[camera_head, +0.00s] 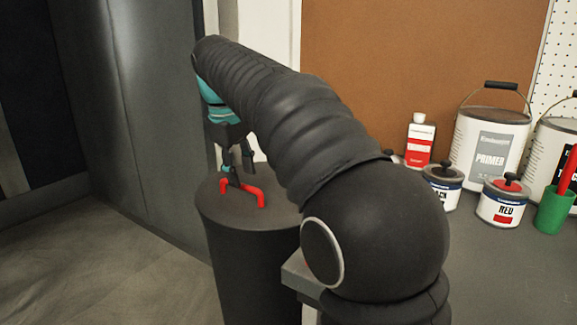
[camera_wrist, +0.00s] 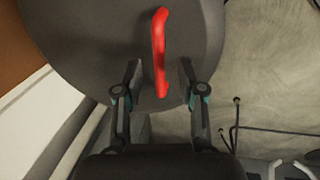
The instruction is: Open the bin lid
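The bin (camera_head: 247,262) is a dark grey cylinder standing on the floor left of the workbench. Its flat round lid (camera_head: 225,212) lies on top, level and closed, with a red handle (camera_head: 252,196) across it. My gripper (camera_head: 237,178) points down just above the lid at the handle. In the wrist view the lid (camera_wrist: 85,35) fills the top, and the red handle (camera_wrist: 159,50) runs between the fingertips of my open gripper (camera_wrist: 160,75). A gap shows on each side of the handle. Whether the fingertips touch the lid is unclear.
The grey workbench (camera_head: 480,270) stands right of the bin. It holds a primer can (camera_head: 491,145), a red paint can (camera_head: 503,203), a white and red bottle (camera_head: 420,142) and a green cup (camera_head: 553,210). A dark panel stands at left; the floor before it is clear.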

